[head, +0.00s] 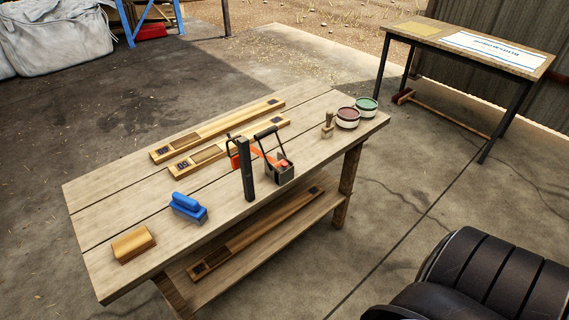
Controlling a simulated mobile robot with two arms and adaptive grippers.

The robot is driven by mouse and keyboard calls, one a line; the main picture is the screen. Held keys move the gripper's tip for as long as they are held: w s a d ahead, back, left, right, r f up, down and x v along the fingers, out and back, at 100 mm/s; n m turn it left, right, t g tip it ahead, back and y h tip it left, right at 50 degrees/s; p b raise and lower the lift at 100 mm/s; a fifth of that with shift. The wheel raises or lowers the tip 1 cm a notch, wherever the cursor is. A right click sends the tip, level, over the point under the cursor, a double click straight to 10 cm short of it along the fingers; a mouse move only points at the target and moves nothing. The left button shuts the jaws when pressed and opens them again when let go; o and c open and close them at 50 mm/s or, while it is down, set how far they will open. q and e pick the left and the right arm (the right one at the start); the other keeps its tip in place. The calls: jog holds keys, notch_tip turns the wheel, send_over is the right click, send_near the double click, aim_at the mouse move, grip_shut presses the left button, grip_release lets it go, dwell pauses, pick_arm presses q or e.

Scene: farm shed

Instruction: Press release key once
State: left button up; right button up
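A small device (279,172) with a dark box-like body, orange parts and black handle loops stands on the wooden workbench (110,215), near the front edge. A black upright post (247,170) stands at its left and hides part of it. I cannot make out which part is a release key; nothing in view is clearly marked as one. Neither of my grippers shows in the head view.
The bench also holds two long wooden pieces (218,131), a blue brush-like object (187,207), a wooden block (133,244) and two paint tins (347,118). A black ribbed object (490,275) fills the bottom right. A table (425,29) stands behind.

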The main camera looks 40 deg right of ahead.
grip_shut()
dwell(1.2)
